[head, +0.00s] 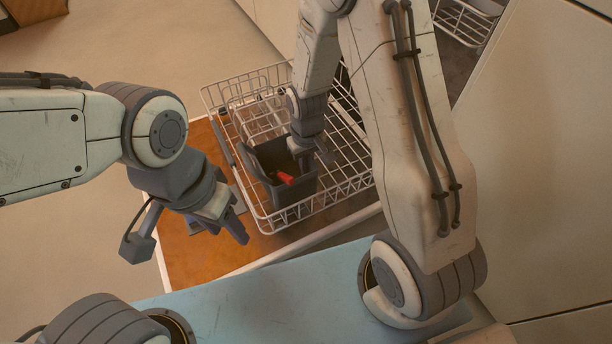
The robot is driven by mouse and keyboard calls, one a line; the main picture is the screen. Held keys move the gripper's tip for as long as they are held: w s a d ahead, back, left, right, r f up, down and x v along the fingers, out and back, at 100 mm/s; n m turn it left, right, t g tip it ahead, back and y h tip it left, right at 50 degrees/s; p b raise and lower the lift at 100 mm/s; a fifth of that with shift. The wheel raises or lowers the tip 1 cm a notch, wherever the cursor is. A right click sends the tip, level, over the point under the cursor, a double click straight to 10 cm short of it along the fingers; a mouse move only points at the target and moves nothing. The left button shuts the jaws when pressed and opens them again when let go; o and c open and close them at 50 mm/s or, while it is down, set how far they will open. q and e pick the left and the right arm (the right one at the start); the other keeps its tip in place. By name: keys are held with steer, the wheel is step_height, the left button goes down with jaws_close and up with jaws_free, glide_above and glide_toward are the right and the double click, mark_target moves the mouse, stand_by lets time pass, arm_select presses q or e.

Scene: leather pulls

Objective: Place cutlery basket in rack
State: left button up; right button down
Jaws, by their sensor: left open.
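The dark grey cutlery basket (292,206) is in the white wire rack (345,187), near its front left. It looks slightly turned against the rack, and I cannot tell if its base rests on the wires. A red item (286,178) shows inside it. My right gripper (314,162) is at the basket's back right rim, with fingers close to the wall; whether they grip it is unclear. My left gripper (222,231) is open and empty, left of the rack and apart from the basket.
The rack sits over an orange-brown surface (195,255) with a pale edge. A light blue surface (260,307) lies in front. Pale panels (555,170) stand at the right, and another wire rack (465,22) shows at the top right. Open floor lies at the left.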

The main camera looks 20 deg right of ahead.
steer(key=shift+f, duration=0.85)
arm_select(q)
steer(key=shift+f, duration=0.5)
arm_select(e)
steer(key=shift+r, duration=0.15)
steer(key=c, duration=1.1)
jaws_free()
steer(key=shift+o, duration=0.2)
